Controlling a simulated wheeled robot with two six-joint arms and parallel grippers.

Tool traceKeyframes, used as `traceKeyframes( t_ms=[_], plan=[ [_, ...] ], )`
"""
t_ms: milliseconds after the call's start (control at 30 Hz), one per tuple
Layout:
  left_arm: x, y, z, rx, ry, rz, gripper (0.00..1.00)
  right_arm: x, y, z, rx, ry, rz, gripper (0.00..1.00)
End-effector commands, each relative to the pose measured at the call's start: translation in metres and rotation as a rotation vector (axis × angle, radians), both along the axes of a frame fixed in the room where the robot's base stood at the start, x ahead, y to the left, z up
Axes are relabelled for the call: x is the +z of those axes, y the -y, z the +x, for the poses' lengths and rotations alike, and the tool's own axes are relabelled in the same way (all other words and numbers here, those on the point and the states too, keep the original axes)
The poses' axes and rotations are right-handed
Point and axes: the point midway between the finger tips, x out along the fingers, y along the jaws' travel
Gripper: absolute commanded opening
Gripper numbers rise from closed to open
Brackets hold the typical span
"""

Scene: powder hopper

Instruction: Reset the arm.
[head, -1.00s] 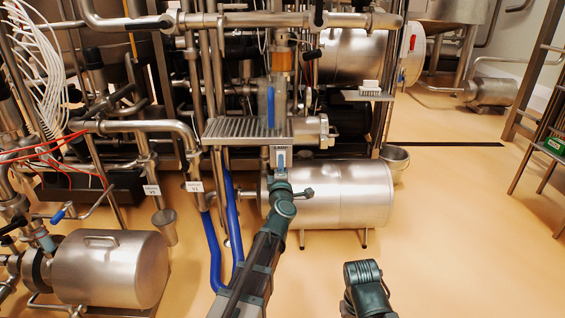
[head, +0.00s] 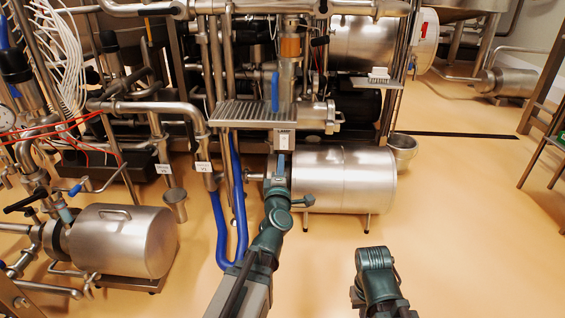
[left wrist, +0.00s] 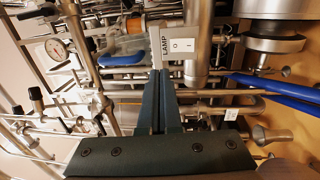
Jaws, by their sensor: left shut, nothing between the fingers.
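My left gripper (head: 281,163) is in the middle of the head view, at the end of my left arm. Its fingers are shut with nothing between them. The tips are just below the small white box labelled LAMP (head: 284,140), under the grated shelf. In the left wrist view, the shut fingers (left wrist: 160,75) point at the LAMP box (left wrist: 180,46), which has a white rocker switch marked O and I. I cannot tell whether the tips touch the box.
A steel grated shelf (head: 252,114) is above the gripper. A steel cylinder (head: 345,180) is beside it on the right, and blue hoses (head: 219,230) hang on the left. Another steel tank (head: 125,240) stands at lower left. The floor (head: 460,230) at right is clear.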

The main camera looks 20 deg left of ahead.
Motion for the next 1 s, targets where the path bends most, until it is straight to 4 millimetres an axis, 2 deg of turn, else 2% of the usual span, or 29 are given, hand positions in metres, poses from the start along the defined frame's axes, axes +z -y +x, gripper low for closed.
traceKeyframes(
  t_ms=[167,267,367,467,500,533,600,733,800,867,1000],
  plan=[
    [0.000,0.000,0.000,-0.001,0.000,0.001,0.00,0.000,0.000,0.000,0.000,0.000,0.000,0.00],
    [0.001,0.013,0.002,-0.039,-0.021,0.030,0.00,0.004,0.000,0.000,0.000,0.000,0.000,0.00],
    [-0.002,0.053,0.007,-0.163,-0.091,0.133,0.00,0.012,0.000,0.000,0.001,0.000,0.000,0.00],
    [-0.016,0.113,0.005,-0.359,-0.210,0.310,0.00,0.025,0.000,0.000,0.003,0.000,0.000,0.00],
    [-0.025,0.138,0.000,-0.446,-0.267,0.392,0.00,0.030,0.000,0.000,0.003,0.000,-0.001,0.00],
    [-0.034,0.155,-0.005,-0.509,-0.311,0.452,0.00,0.033,0.000,0.000,0.004,0.000,-0.001,0.00],
    [-0.055,0.189,-0.021,-0.652,-0.415,0.594,0.00,0.041,0.000,0.000,0.005,-0.001,-0.001,0.00],
    [-0.097,0.230,-0.066,-0.904,-0.622,0.856,0.00,0.056,0.000,0.000,0.007,-0.001,-0.001,0.00],
    [-0.117,0.240,-0.095,-1.028,-0.741,0.989,0.00,0.064,0.000,0.000,0.009,-0.001,-0.002,0.00],
    [-0.132,0.241,-0.120,-1.124,-0.844,1.095,0.00,0.070,0.000,0.000,0.009,-0.001,-0.002,0.00],
    [-0.151,0.230,-0.171,-1.296,-1.063,1.283,0.00,0.081,0.001,0.000,0.011,-0.002,-0.002,0.00]
  ],
)
